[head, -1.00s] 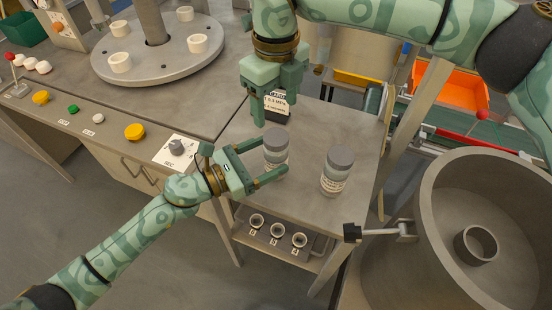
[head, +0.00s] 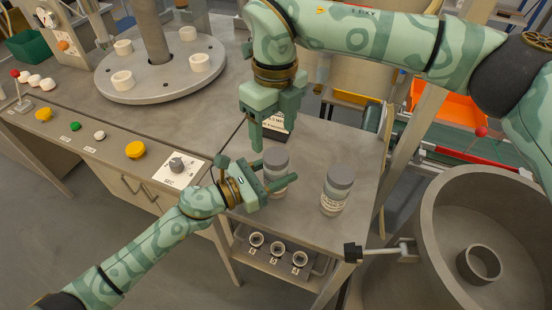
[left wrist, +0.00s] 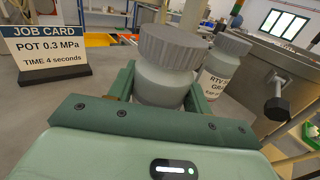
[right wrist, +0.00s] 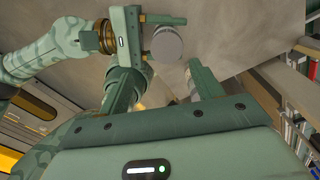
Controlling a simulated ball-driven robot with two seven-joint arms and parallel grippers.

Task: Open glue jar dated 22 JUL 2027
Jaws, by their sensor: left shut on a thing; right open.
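Two glue jars with grey ribbed lids stand on the grey table. My left gripper (head: 278,187) is shut on the nearer-left jar (head: 275,161), its fingers on both sides of the body below the lid. This held jar also fills the middle of the left wrist view (left wrist: 165,75); its date is not readable. The other jar (head: 337,190) stands to its right, upright and apart, and shows behind it in the left wrist view (left wrist: 222,65) with a label partly legible as "RTV". My right gripper (head: 265,138) is open, pointing down, above and just behind the held jar, empty.
A job card (left wrist: 45,45) reading "POT 0.3 MPa, TIME 4 seconds" stands behind the held jar. A round turntable with white cups (head: 160,75) is at the back left. A large grey pot (head: 430,220) stands at the right. Three sockets (head: 277,250) sit below the table's front edge.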

